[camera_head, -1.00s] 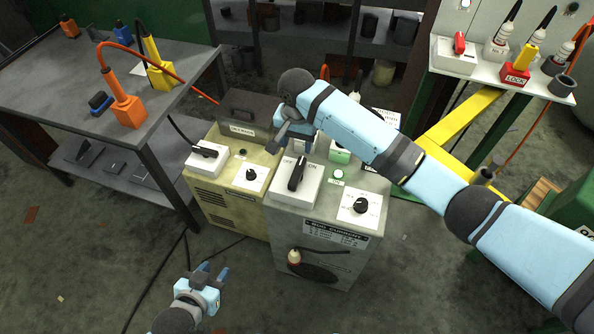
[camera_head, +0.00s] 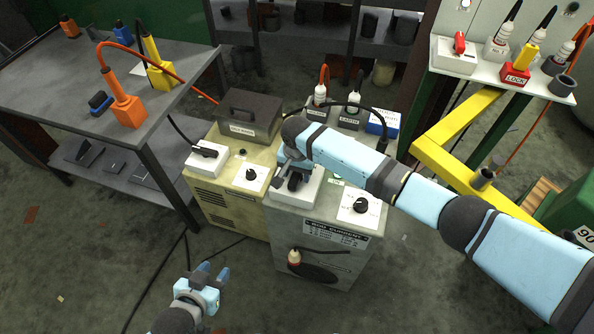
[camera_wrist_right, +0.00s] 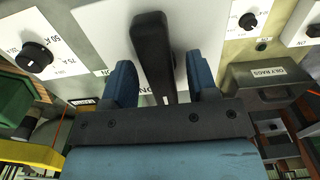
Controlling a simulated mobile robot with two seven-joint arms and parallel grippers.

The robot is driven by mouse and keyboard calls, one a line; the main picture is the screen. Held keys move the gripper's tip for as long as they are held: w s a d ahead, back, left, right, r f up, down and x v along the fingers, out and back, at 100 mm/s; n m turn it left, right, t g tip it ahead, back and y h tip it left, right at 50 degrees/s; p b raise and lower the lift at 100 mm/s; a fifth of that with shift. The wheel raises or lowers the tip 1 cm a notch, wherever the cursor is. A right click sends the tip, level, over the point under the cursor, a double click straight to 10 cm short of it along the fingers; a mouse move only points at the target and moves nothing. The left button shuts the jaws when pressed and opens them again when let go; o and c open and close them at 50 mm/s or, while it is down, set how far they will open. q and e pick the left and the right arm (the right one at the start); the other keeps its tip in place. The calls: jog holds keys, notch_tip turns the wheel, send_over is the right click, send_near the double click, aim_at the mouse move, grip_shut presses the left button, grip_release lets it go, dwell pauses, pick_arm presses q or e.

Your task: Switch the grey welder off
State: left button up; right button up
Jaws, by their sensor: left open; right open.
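The grey welder (camera_head: 325,272) stands in the middle of the head view, with a white switch box on its top. Its black rotary switch handle (camera_head: 295,183) is partly hidden by my right gripper (camera_head: 291,172), which is over it. In the right wrist view the black handle (camera_wrist_right: 153,45) lies between the two blue fingers of my right gripper (camera_wrist_right: 160,75). The fingers are open, with gaps on both sides of the handle. An "ON" label shows beside it, upside down. My left gripper (camera_head: 214,274) is open and empty, low in front of the welders.
A yellow welder (camera_head: 225,205) with its own switch box stands against the grey one's left side. A black dial (camera_head: 361,205) is right of the switch. Sockets with plugged cables are behind. A grey table (camera_head: 60,80) is left; a yellow frame (camera_head: 450,175) is right.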

jog(key=shift+c, duration=0.2)
jog(key=c, duration=0.9)
